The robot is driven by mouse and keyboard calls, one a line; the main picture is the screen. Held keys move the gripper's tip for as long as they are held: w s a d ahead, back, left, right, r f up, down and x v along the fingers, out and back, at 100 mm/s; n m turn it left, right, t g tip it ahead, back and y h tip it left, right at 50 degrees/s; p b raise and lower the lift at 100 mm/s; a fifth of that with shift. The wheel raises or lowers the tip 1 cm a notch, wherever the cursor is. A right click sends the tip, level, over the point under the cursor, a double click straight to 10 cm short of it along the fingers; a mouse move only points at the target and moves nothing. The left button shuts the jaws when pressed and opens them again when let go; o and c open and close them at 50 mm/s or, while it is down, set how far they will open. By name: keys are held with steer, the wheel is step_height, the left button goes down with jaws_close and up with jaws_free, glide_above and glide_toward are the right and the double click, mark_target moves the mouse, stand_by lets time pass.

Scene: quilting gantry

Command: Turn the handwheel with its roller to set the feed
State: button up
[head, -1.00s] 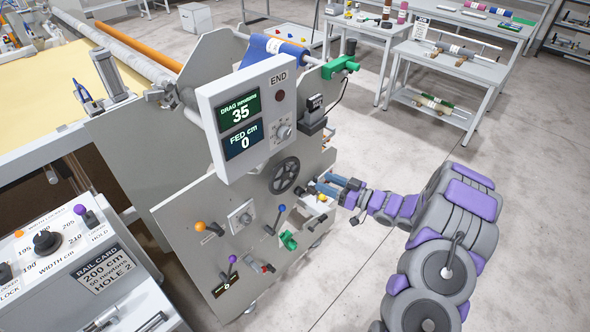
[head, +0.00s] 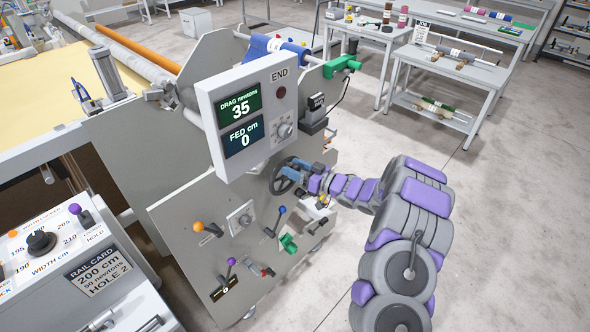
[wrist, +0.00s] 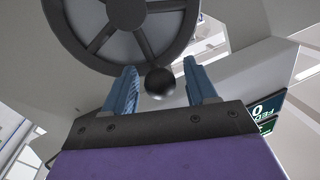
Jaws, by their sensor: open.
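The black spoked handwheel (head: 284,177) is on the grey machine side plate, below the readout box, partly covered by my gripper in the head view. The handwheel (wrist: 127,12) fills the top of the wrist view. A dark round knob (wrist: 160,82), which looks like the wheel's handle, sits at the rim's lower edge. My gripper (wrist: 162,88) is open, with one blue finger on each side of the knob. I cannot tell whether either finger touches it. In the head view my gripper (head: 290,172) is at the wheel's right side. No roller by the wheel can be made out clearly.
The readout box (head: 245,115) above the wheel shows DRAG 35 newtons and FED 0 cm. A width console (head: 60,250) stands at the left. Open floor lies at the right.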

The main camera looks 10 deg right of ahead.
jaws_close()
stand_by(0.6)
